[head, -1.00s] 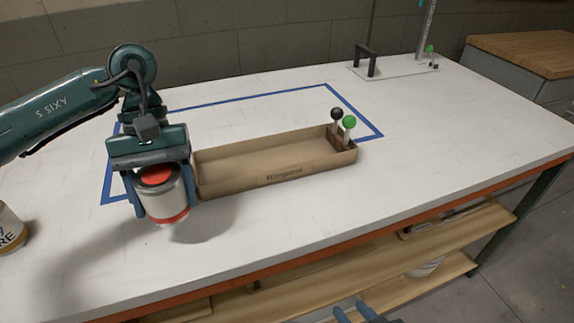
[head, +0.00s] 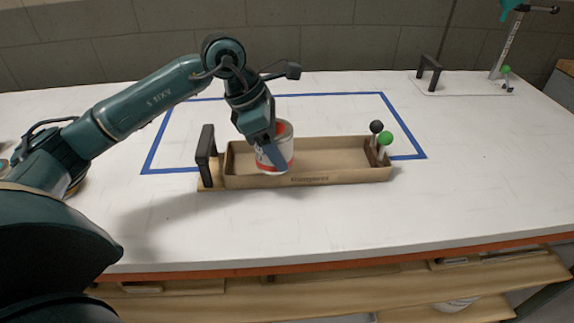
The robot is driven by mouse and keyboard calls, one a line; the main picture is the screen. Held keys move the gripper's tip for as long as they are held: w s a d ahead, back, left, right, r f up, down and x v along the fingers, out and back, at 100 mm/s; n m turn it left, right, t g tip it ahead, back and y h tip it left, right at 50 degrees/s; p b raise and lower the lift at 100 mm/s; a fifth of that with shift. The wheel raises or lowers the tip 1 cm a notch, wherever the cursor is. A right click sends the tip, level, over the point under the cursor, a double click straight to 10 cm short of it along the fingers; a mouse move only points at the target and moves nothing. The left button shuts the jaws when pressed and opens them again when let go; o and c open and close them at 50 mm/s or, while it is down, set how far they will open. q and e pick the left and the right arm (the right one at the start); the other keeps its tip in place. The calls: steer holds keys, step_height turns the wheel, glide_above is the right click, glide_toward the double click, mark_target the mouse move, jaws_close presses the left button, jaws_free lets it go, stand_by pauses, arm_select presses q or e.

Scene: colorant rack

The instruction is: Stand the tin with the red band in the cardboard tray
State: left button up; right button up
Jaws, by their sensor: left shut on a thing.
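My left gripper (head: 268,150) is shut on the tin with the red band (head: 285,151), a pale tin with a red top. One blue finger crosses the near side of the tin; the other finger is hidden. The tin is roughly upright at the left-centre part of the cardboard tray (head: 340,177), within its outline in the head view. I cannot tell whether its base touches the tray floor. My right gripper is not in view.
A black handle (head: 206,155) stands at the tray's left end. Black (head: 376,127) and green (head: 386,138) knobs stand at its right end. Blue tape (head: 330,95) marks a rectangle on the white table (head: 440,205). A stand (head: 503,50) is at the back right.

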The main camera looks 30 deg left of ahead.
arm_select(q)
steer(key=w+a+r+n+t+y+p, duration=0.1)
steer(key=w+a+n+y, duration=0.15)
steer(key=n, duration=0.55)
steer(key=w+a+r+n+t+y, duration=0.1)
steer(key=a+r+n+y, duration=0.2)
steer(key=n, duration=0.4)
steer(key=f, duration=0.7)
steer(key=a+f, duration=0.1)
steer(key=f, duration=0.2)
steer(key=shift+f, duration=0.4)
steer(key=shift+f, duration=0.1)
steer(key=o, duration=1.1)
steer(key=shift+c, duration=0.2)
